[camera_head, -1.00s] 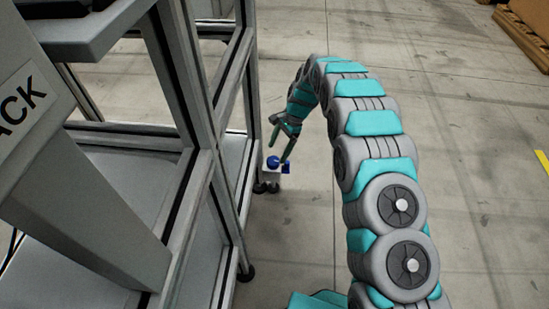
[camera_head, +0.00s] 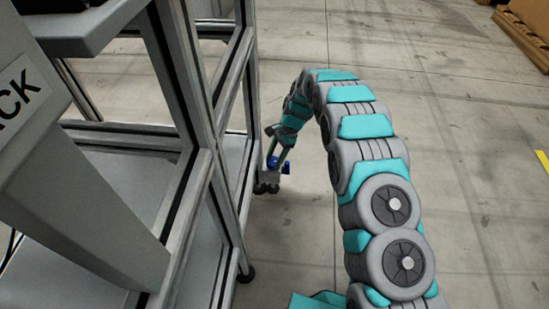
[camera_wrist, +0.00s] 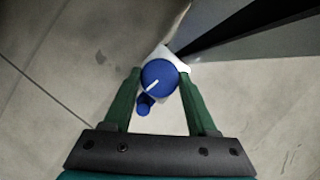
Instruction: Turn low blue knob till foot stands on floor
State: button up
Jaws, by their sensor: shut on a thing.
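The low blue knob (camera_wrist: 158,78) is round with a white line across its top. In the wrist view it sits between the two green fingers of my gripper (camera_wrist: 160,86), which are shut on it. In the head view the blue knob (camera_head: 272,163) is low at the rack's corner, partly hidden by my gripper (camera_head: 274,158). The foot (camera_head: 266,188) below it is small and dark; whether it touches the floor cannot be told.
The grey metal rack (camera_head: 213,170) stands close on the left, with a post right beside the knob. Another rack foot (camera_head: 245,273) is nearer. The concrete floor (camera_head: 460,190) to the right is clear. A wooden pallet (camera_head: 523,35) lies at the far right.

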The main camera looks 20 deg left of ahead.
jog(key=c, duration=0.6)
jog(key=shift+s+r+m+t+y+p, duration=0.1)
jog(key=shift+r+m+t+y+p, duration=0.25)
jog(key=shift+m+p, duration=0.85)
jog(key=shift+f+m+t+y+p, duration=0.1)
jog(key=shift+m+t+y+p, duration=0.15)
jog(key=shift+m+p, duration=0.5)
jog(key=shift+d+f+m, duration=0.1)
jog(key=shift+f+m, duration=0.1)
jog(key=shift+m, duration=0.25)
jog(key=o, duration=1.4)
